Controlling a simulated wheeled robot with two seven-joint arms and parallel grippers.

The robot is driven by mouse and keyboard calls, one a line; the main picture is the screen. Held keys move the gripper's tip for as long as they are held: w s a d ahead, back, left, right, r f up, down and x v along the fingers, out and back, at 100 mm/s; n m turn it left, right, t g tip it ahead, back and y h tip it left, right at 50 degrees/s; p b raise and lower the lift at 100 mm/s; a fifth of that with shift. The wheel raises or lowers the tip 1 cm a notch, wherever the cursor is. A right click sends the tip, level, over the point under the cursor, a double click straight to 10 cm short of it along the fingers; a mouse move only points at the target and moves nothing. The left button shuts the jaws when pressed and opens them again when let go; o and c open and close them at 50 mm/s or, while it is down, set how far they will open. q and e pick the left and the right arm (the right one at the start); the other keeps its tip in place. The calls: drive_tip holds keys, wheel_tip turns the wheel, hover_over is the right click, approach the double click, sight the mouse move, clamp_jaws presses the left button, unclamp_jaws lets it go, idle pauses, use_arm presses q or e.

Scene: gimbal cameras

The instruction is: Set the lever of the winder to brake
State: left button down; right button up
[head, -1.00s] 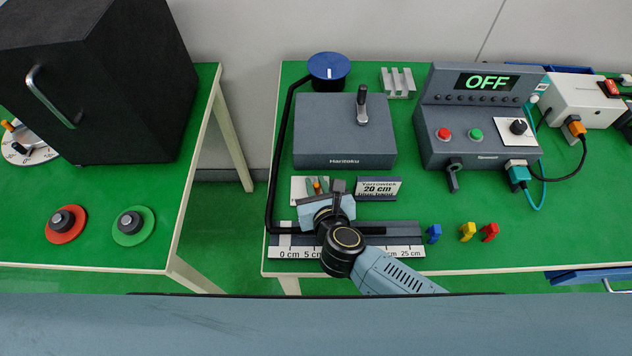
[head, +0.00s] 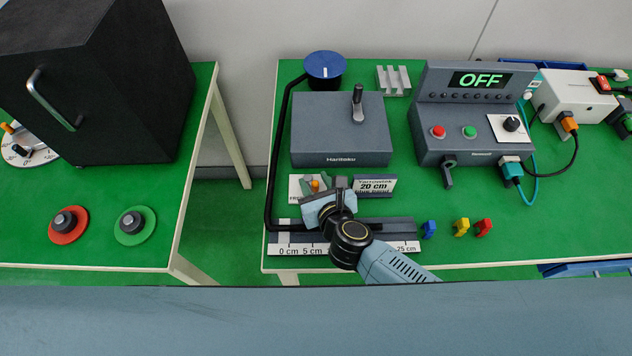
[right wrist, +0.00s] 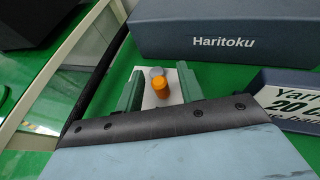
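The lever with an orange knob (head: 316,185) stands on a small white plate (head: 294,186), whose label is mostly hidden and begins with "FR". My right gripper (head: 317,181) is just above and in front of this plate, with its fingers pointing away toward the grey box. In the right wrist view the two green fingers (right wrist: 158,80) are apart, and the orange knob (right wrist: 161,92) shows between them with a grey round part (right wrist: 154,72) behind it. I cannot tell whether a finger touches the knob. The lever's setting is not readable. My left gripper is out of view.
A grey Haritoku box (head: 340,130) with an upright handle stands behind. A "20 cm" sign (head: 375,186) is close on the right, a ruler rail (head: 400,230) in front. A black bent bar (head: 270,170) runs along the left. Small coloured pieces (head: 461,227) lie at right.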

drive_tip(key=shift+s, duration=0.1)
drive_tip(key=p+v, duration=0.2)
drive_tip(key=v, duration=1.1)
drive_tip(key=shift+s+d, duration=0.1)
drive_tip(key=shift+d, duration=0.05)
